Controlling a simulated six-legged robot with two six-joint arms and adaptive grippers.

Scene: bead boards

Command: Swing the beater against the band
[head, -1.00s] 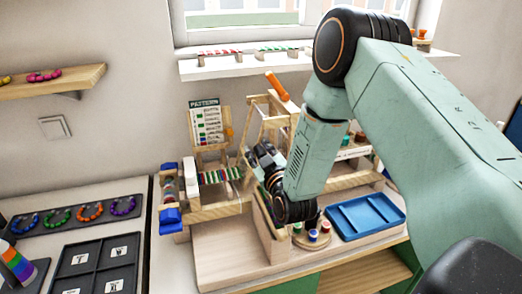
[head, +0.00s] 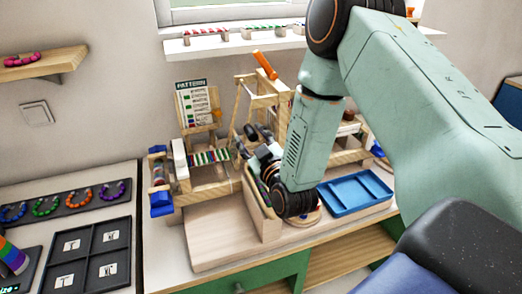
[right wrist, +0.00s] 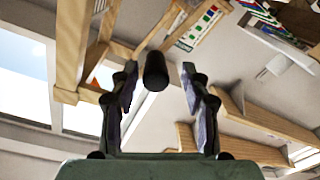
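The band (head: 208,157), a strip of green, red and white beads, is stretched on a wooden loom on the worktop. A light wooden frame (head: 238,108) stands just to its right and seems to be the beater. A black cylindrical knob (right wrist: 155,71), likely its handle, shows in the right wrist view, between and just beyond the fingertips with gaps on both sides. My right gripper (right wrist: 157,88) is open and empty. In the head view my right gripper (head: 260,148) is beside the frame, right of the band, partly hidden by its wrist. My left gripper is out of view.
A pattern card (head: 196,104) stands behind the loom. An orange handle (head: 265,65) sticks up from the wooden stand. A blue tray (head: 346,193) lies to the right. A black sectioned tray (head: 90,258) is at lower left. The pale board (head: 220,232) in front is clear.

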